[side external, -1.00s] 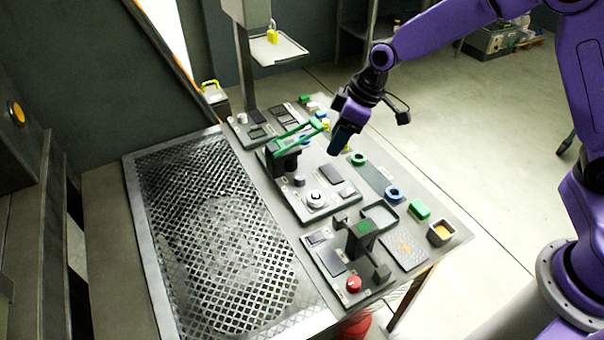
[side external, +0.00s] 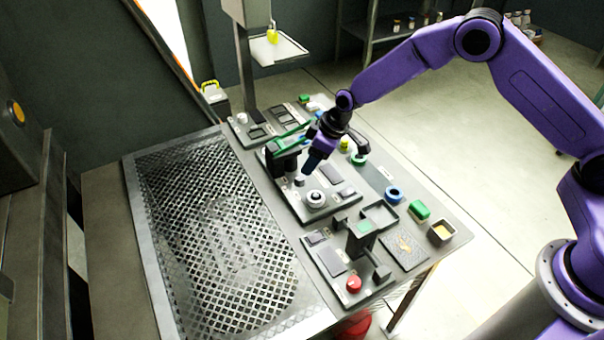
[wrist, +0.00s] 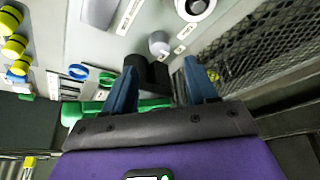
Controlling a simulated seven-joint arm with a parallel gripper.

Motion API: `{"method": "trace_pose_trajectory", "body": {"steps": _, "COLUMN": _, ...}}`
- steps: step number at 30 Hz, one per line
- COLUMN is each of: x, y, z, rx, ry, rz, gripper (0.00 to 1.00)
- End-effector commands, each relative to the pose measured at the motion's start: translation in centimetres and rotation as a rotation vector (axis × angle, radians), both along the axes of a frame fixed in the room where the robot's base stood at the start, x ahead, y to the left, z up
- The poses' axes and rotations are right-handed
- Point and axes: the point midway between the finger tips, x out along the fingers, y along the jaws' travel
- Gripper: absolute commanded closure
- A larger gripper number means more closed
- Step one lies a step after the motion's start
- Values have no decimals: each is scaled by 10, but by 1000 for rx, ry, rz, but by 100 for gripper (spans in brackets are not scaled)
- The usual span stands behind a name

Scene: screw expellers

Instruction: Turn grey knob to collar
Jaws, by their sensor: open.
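In the wrist view the grey knob (wrist: 159,43) is just beyond my fingertips, and the dial (wrist: 195,8) is at the top edge. My gripper (side external: 312,164) is over this panel, close above the knob and apart from it. In the wrist view my gripper (wrist: 160,66) has its two blue fingers spread, with nothing held. Small labels lie by the knob, but their words are too small to read, so I cannot tell which is collar.
A black block with a green lever (side external: 286,150) stands close left of my gripper; its black posts (wrist: 150,72) show between my fingers. A front panel carries a red button (side external: 353,284). A blue ring (side external: 393,194) lies to the right. A mesh tray (side external: 215,240) fills the left.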

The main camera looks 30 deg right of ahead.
Motion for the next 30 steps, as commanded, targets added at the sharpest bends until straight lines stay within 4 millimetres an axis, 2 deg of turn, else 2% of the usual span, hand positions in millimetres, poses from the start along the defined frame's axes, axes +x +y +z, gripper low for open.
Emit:
{"method": "trace_pose_trajectory", "body": {"steps": 3, "x": 5, "y": 5, "z": -20, "rx": -1, "ry": 1, "rz": 0, "gripper": 43}}
{"method": "trace_pose_trajectory", "body": {"steps": 12, "x": 16, "y": 16, "z": -56, "rx": -1, "ry": 1, "rz": 0, "gripper": 43}}
{"method": "trace_pose_trajectory", "body": {"steps": 18, "x": 19, "y": 19, "z": -66, "rx": 0, "ry": -1, "rz": 1, "gripper": 43}}
{"method": "trace_pose_trajectory", "body": {"steps": 27, "x": 20, "y": 20, "z": -67, "rx": 0, "ry": -1, "rz": 0, "gripper": 43}}
{"method": "trace_pose_trajectory", "body": {"steps": 28, "x": 20, "y": 20, "z": -67, "rx": 0, "ry": -1, "rz": 0, "gripper": 46}}
{"method": "trace_pose_trajectory", "body": {"steps": 30, "x": 20, "y": 20, "z": -67, "rx": 0, "ry": -1, "rz": 0, "gripper": 69}}
